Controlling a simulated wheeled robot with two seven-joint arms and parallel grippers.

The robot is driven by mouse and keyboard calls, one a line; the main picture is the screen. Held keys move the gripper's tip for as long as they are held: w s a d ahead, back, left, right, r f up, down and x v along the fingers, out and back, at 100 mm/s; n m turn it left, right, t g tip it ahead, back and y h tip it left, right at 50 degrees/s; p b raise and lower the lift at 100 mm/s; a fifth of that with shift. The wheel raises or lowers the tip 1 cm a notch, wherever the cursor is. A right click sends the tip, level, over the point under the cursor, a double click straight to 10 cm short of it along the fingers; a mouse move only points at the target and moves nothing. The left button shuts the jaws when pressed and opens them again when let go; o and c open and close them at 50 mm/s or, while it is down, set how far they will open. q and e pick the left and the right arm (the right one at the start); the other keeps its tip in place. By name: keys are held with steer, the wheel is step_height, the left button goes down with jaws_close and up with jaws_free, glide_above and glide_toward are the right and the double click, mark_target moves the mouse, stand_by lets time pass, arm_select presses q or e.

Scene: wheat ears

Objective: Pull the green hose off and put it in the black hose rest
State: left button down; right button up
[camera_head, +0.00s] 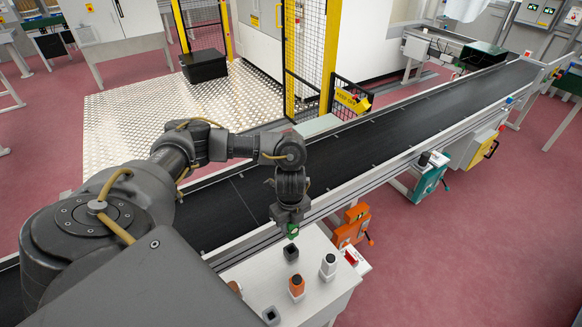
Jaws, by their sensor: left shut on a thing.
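My left gripper (291,222) points down over the back edge of the small white table (245,280). It is shut on the green hose (293,231), a small green piece showing under the fingers. A small black square holder (291,254) stands on the table just below and in front of the green piece. A second black square holder (271,316) is at the table's front. I cannot tell which one is the hose rest. My right gripper is out of view.
An orange-topped piece (296,286) and a grey-white piece (328,266) stand in holders near the green hose. A black conveyor belt (370,128) runs behind the table. An orange device (351,226) is at its side. Part of the white table between the holders is bare.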

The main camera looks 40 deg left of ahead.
mark_target(290, 236)
arm_select(q)
steer(key=shift+r, duration=0.1)
steer(key=shift+p, duration=0.3)
step_height(290, 236, down, 6)
steer(key=b, duration=0.4)
steer(key=shift+r, duration=0.15)
steer(key=shift+p, duration=0.4)
stand_by(0.9)
steer(key=shift+f, duration=0.45)
steer(key=shift+f+b, duration=1.35)
steer(key=shift+f, duration=0.4)
steer(key=c, duration=1)
jaws_free()
steer(key=shift+o, duration=0.2)
